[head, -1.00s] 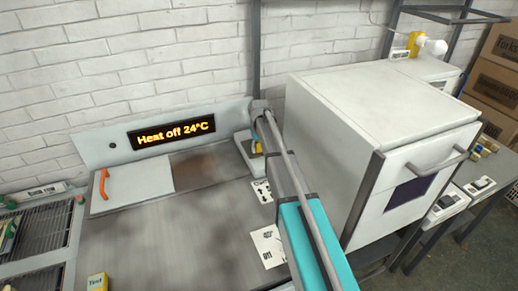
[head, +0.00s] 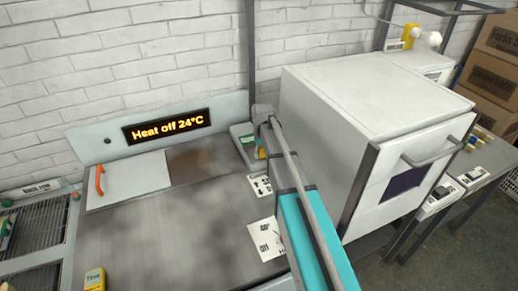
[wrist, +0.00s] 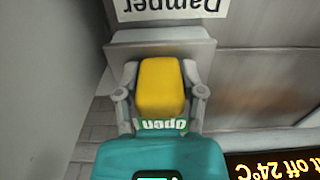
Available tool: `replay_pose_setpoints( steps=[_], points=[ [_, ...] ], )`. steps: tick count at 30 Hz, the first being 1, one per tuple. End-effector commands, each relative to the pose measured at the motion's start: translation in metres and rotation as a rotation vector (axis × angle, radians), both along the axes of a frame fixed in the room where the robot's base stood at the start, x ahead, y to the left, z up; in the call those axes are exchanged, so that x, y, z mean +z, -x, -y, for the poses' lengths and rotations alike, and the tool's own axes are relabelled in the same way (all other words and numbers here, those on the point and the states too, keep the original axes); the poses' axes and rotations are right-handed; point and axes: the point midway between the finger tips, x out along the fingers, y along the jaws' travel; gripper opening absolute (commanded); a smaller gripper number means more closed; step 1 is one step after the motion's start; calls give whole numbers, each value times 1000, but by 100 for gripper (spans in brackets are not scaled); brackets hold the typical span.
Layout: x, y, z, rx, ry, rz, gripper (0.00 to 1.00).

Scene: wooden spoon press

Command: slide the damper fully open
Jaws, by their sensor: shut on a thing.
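The damper's yellow knob (wrist: 160,85) sits between the two fingers of my gripper (wrist: 160,92) in the wrist view, and the gripper is shut on it. A grey plate with a "Damper" label (wrist: 172,8) lies beyond the knob. A green "open" marking (wrist: 163,125) shows at the knob's near side, partly covered by my gripper. In the head view the damper unit (head: 240,131) stands at the back of the bench beside the white cabinet. Its green strip (head: 247,140) shows to the left of my arm, and a sliver of the yellow knob (head: 261,153) is visible.
The large white cabinet (head: 375,95) stands close on the right of my arm. A display (head: 167,125) reads "Heat off 24°C" on the back panel. A pale plate with an orange handle (head: 99,180) lies at the left. The grey bench middle (head: 180,230) is clear.

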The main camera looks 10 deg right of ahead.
Motion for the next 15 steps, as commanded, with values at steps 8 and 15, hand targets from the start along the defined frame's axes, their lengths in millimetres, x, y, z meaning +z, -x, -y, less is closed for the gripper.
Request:
replay_pose_setpoints(
  steps=[8, 15],
  points=[
    [0, 0, 0, 0, -1, 0, 53],
    [0, -1, 0, 0, -1, 0, 86]
  ],
)
